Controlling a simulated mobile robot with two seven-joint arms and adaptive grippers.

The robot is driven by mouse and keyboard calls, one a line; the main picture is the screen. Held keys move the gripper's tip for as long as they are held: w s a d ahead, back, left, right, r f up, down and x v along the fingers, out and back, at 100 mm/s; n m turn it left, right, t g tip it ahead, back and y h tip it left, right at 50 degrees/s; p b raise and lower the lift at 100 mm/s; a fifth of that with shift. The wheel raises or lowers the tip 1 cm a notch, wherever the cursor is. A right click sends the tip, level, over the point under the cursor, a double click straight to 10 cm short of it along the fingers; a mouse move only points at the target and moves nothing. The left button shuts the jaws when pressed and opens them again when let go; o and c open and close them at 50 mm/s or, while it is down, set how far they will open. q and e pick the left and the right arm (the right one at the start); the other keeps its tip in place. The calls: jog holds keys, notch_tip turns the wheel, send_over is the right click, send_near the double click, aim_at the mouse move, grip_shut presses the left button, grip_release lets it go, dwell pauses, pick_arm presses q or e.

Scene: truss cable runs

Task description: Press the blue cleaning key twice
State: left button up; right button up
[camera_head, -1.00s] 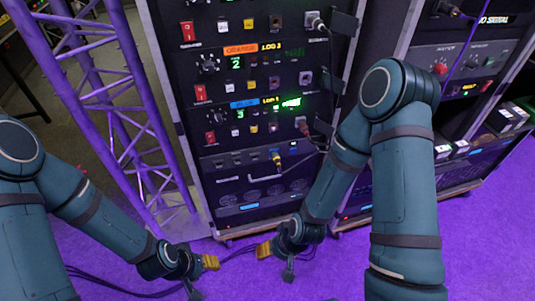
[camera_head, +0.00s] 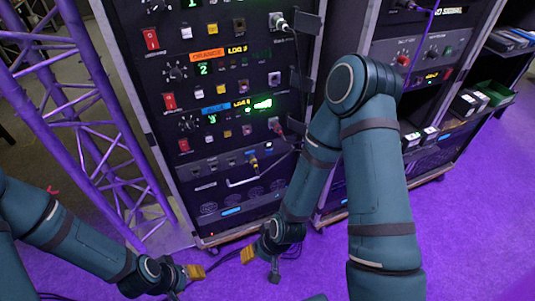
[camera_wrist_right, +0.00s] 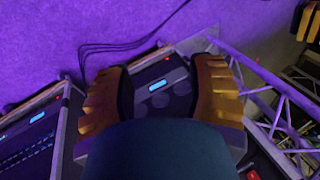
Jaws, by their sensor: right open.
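The rack unit with the blue label (camera_head: 215,108) stands in the middle of the head view. I cannot tell which is the cleaning key. My right gripper (camera_head: 260,262) hangs low in front of the rack's base, below the keys and apart from them. In the right wrist view its gold fingers (camera_wrist_right: 158,92) are open and empty. My left gripper (camera_head: 192,273) is low to the left; its opening is unclear.
An orange-labelled unit (camera_head: 205,56) sits above the blue one. A cable plug (camera_head: 279,22) and the cable beside it hang at the rack's right side. A purple truss (camera_head: 80,130) stands left, a second rack (camera_head: 420,60) right. Purple floor (camera_head: 480,220) is clear at right.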

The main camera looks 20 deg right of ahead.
jog(key=shift+c, duration=0.4)
grip_shut()
dwell(1.1)
